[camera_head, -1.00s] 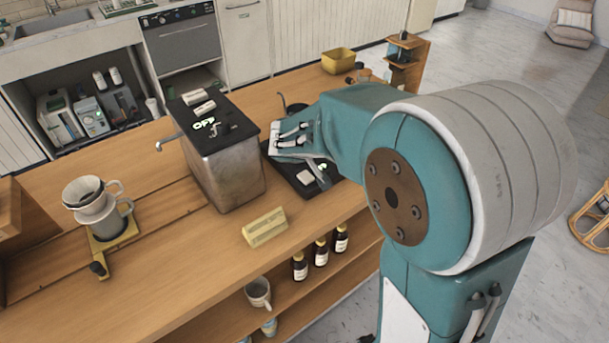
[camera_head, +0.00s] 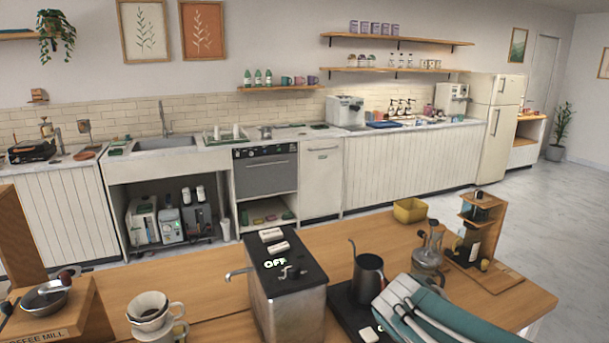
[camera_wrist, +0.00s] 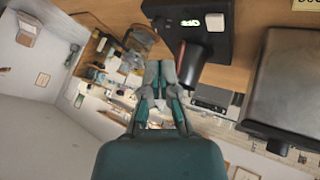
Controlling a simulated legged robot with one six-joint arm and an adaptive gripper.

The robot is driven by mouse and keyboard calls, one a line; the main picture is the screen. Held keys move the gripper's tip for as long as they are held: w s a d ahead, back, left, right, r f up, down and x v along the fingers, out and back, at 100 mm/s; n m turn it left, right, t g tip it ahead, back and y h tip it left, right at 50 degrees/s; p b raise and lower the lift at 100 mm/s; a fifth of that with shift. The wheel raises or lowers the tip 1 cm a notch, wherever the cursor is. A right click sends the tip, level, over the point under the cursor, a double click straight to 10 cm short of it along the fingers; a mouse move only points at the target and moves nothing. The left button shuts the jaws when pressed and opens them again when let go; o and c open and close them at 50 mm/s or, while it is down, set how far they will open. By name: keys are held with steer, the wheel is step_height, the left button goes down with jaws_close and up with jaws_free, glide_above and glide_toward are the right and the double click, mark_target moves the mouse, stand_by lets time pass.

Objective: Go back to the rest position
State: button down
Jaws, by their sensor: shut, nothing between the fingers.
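My gripper (camera_wrist: 160,72) points away from the camera in the wrist view, with its two grey-and-teal fingers together and nothing between them. A dark gooseneck kettle (camera_wrist: 192,62) shows just right of the fingertips there; I cannot tell the gap. A teal section of my arm with pale bars lies at the lower right of that view, in front of the scale. The fingertips cannot be made out there.
A metal boiler (camera_head: 290,308) with a black top stands left of the kettle. A glass carafe (camera_head: 428,262), a yellow bin (camera_head: 410,210) and a wooden stand (camera_head: 483,225) are to the right. A white dripper (camera_head: 148,308) stands at left. Open floor lies behind the cart.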

steer(key=s+a+y, duration=0.2)
steer(key=s, duration=0.6)
steer(key=s+a+r+m+g+y, duration=0.1)
steer(key=s+a+y, duration=0.1)
steer(key=s, duration=0.6)
steer(key=shift+s+r, duration=0.2)
